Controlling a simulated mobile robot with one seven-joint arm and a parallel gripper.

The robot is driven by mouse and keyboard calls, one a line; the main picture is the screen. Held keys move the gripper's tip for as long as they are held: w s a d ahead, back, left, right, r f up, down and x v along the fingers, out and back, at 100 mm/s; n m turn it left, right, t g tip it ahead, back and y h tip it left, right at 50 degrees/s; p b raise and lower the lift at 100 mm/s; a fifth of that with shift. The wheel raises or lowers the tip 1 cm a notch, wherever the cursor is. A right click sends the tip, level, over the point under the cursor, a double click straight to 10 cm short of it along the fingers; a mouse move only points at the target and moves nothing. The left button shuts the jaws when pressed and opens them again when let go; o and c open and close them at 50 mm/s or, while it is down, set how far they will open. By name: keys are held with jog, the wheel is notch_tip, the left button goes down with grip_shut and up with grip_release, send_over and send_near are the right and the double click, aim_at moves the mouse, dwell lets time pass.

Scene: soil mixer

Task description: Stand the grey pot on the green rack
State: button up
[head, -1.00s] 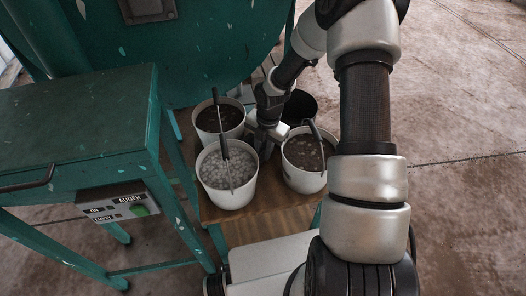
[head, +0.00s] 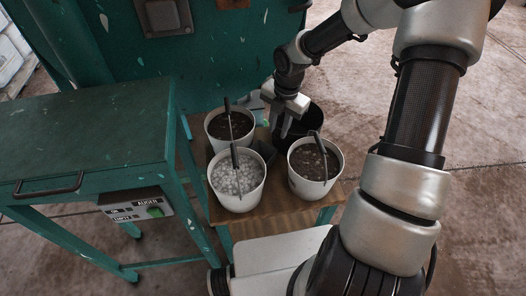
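A dark pot (head: 315,118), the only one here that could be the grey pot, stands at the back right of the wooden stand, partly hidden behind my gripper. My gripper (head: 282,136) points down at that pot's left side, behind the white pots. Its dark fingertips overlap the pot in the picture, so I cannot tell whether they are apart, touching or closed on its wall. A green bench (head: 85,135) with a flat top and open legs stands at the left. I cannot tell whether it is the green rack.
White pots hold brown soil (head: 230,125), pale granules (head: 237,180) and a dark mix (head: 315,165), each with a handled tool in it. They crowd the wooden stand (head: 275,217). A green machine (head: 225,60) stands behind.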

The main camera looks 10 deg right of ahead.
aim_at(273, 156)
jog(key=f+b, duration=0.1)
jog(key=f, duration=0.4)
jog(key=f+b, duration=0.1)
jog(key=f, duration=0.5)
jog(key=w+a+f+b, duration=0.1)
jog(key=f+b, duration=0.1)
jog(key=f, duration=0.3)
jog(key=shift+w+f, duration=0.1)
jog(key=shift+f, duration=0.3)
grip_shut()
